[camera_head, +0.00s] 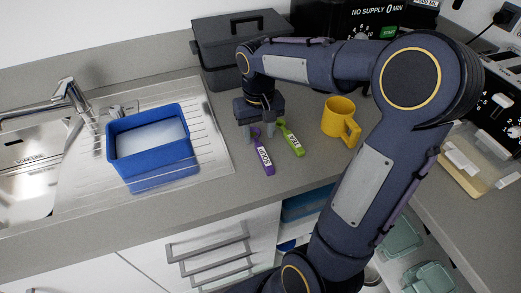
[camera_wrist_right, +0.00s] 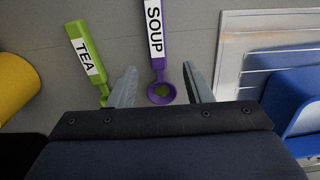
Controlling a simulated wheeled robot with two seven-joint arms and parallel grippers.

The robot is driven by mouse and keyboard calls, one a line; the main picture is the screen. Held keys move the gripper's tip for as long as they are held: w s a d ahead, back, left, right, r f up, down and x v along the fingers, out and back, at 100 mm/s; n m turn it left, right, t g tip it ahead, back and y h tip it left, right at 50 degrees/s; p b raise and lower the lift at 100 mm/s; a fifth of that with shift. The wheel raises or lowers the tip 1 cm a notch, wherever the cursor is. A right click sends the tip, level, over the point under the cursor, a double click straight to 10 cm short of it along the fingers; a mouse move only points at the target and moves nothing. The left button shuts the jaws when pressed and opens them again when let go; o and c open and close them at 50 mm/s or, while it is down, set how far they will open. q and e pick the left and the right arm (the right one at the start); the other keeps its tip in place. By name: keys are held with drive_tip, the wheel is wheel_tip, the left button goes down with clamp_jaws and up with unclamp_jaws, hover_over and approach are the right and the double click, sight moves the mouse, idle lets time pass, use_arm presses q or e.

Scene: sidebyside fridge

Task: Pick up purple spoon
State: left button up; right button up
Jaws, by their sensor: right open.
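The purple spoon (camera_head: 264,157) lies on the grey counter, with a white label reading SOUP on its handle. In the right wrist view, the purple spoon (camera_wrist_right: 157,52) has its round bowl between the two fingers. My right gripper (camera_head: 261,132) is over the spoon's far end, pointing down. It also shows in the right wrist view (camera_wrist_right: 159,85), open, with a finger on each side of the bowl and visible gaps. A green spoon (camera_head: 291,139) labelled TEA lies just right of the purple one. My left gripper is not in view.
A yellow mug (camera_head: 340,119) stands to the right. A dark toolbox (camera_head: 216,50) stands at the back. A blue tub (camera_head: 152,168) sits on the sink drainer (camera_head: 215,150) at the left. Counter in front of the spoons is clear.

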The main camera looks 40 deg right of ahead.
sight(261, 148)
drive_tip(key=f, duration=0.4)
drive_tip(key=shift+s+f, duration=0.25)
drive_tip(key=shift+s, duration=0.05)
drive_tip(key=shift+c, duration=0.2)
clamp_jaws()
